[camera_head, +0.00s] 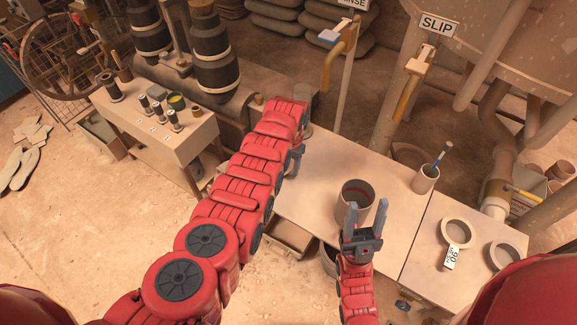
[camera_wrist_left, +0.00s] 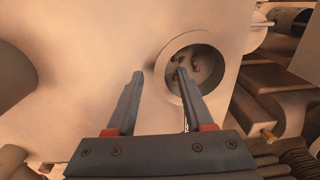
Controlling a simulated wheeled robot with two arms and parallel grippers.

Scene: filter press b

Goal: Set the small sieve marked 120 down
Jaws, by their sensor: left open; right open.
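No sieve with a readable 120 mark shows. Two flat ring sieves lie on the right part of the table: one (camera_head: 457,232) with a white tag (camera_head: 451,259) that seems to read 90 or 06, and another (camera_head: 503,255) with no readable mark. My left gripper (camera_head: 297,160) is mostly hidden by its own arm at the table's far left. In the left wrist view it is open and empty (camera_wrist_left: 160,74), with a round, hollow vessel (camera_wrist_left: 168,62) just beyond the right finger. My right gripper (camera_head: 367,214) is open and empty, fingers up, in front of a bucket.
A side bench (camera_head: 160,142) with small jars is at left. Pipes with SLIP sign (camera_head: 437,25) rise behind. The table between bucket and left arm is clear.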

